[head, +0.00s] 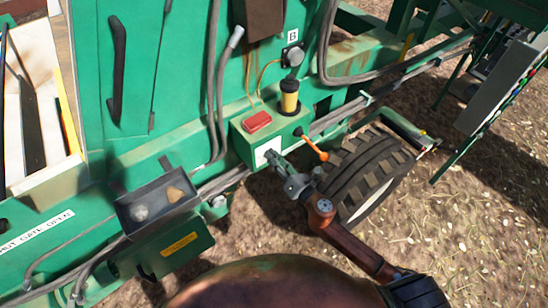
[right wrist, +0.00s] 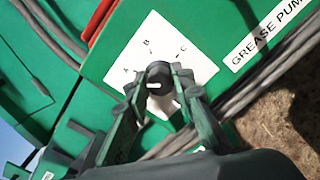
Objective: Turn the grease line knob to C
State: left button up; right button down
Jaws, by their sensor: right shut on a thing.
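The dark grease line knob (right wrist: 158,74) sits on a white plate (right wrist: 165,45) marked A, B and C in the right wrist view. A short pale mark shows on the knob; which letter it points to I cannot tell. My right gripper (right wrist: 157,92) is shut on the knob, one finger on each side. In the head view the right gripper (head: 284,172) reaches the white plate (head: 267,151) on the front of a green box (head: 246,144), and it hides the knob there. My left gripper is not in view.
A "GREASE PUMP" label (right wrist: 268,35) is right of the plate. On the box are a red part (head: 257,121), a yellow cylinder with black cap (head: 289,98) and an orange-handled lever (head: 312,147). A tire (head: 365,165) stands close right of my gripper. Hoses run alongside.

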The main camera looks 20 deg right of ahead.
jog(key=m+p, duration=0.1)
jog(key=m, duration=0.5)
jog(key=shift+d+r, duration=0.1)
jog(key=shift+f+m+p, duration=0.15)
jog(key=shift+m+p, duration=2.35)
jog(key=shift+m, duration=2.4)
jog(key=shift+f+m+p, duration=0.1)
jog(key=shift+m+p, duration=2.35)
jog(key=shift+m, duration=2.45)
jog(key=c, duration=1.7)
grip_release()
jog(key=shift+o, duration=0.2)
